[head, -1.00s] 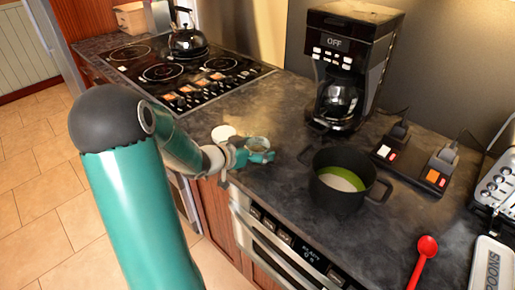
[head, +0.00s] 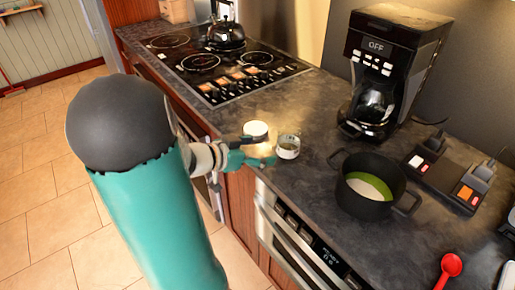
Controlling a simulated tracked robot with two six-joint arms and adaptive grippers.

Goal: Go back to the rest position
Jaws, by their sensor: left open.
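My left gripper (head: 262,150) is at the counter's front edge in the head view, open, its teal fingers pointing right. A small glass jar (head: 288,146) stands on the counter just right of the fingertips. A round white lid-like disc (head: 255,129) lies behind the upper finger. Nothing shows between the fingers. My left arm fills the left middle of the picture. My right gripper is not in view.
A dark pot (head: 361,204) with green and white contents stands on the counter (head: 315,100). Behind it is a coffee maker (head: 385,65) reading OFF. A kettle (head: 226,33) sits on the stove (head: 200,62). A red spoon (head: 451,265) and a power strip (head: 445,177) are at right. A drawer appliance (head: 300,240) is below.

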